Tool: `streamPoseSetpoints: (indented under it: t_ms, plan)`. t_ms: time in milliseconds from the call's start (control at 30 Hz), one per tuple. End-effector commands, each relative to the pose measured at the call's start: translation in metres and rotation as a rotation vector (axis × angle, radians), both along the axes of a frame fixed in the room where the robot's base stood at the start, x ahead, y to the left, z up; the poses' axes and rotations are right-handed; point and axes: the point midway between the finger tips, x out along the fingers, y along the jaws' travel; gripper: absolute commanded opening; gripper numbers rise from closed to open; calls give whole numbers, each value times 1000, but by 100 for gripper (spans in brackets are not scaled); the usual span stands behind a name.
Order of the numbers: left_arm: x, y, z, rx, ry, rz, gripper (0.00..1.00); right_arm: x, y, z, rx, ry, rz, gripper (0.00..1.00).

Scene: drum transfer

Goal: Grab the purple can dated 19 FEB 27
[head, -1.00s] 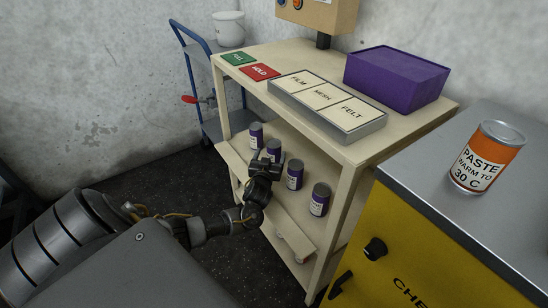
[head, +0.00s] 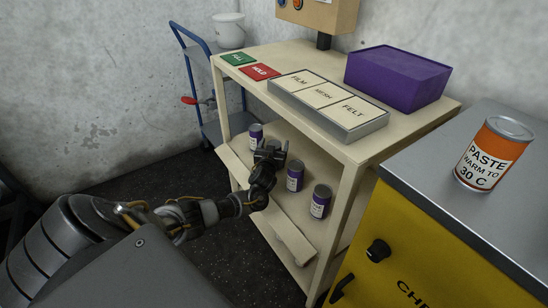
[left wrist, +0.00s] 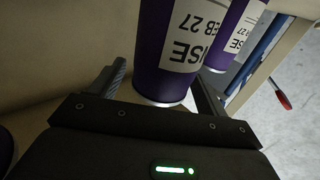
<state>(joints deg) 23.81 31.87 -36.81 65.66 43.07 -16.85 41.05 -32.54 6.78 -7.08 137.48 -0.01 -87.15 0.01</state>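Purple cans with white labels stand in a row on the cart's middle shelf. In the head view I see the far can (head: 256,136), a nearer can (head: 295,178) and the nearest can (head: 320,203). Another stands behind my left gripper (head: 271,150), which hides it. In the left wrist view this can (left wrist: 172,60) is upright between the fingers of the left gripper (left wrist: 163,88), which look open with a gap on the left. My right gripper is not in view.
The cart top (head: 300,58) holds a green card, a red HOLD card (head: 260,72), a FILM/MESH/FELT tray (head: 345,125) and a purple box (head: 397,78). An orange paste can (head: 490,155) stands on the yellow cabinet. The shelf's front lip (head: 238,168) runs below the cans.

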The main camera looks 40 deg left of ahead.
Motion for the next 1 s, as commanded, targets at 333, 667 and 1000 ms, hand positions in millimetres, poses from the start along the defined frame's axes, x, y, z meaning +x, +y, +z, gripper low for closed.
streamPoseSetpoints:
  t_ms: [333,667,1000]
  plan:
    - [0,0,0,0,0,0,31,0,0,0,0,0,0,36]
    - [0,0,1,0,-2,1,0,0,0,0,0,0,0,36]
    - [0,0,15,-1,-4,1,0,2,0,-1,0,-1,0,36]
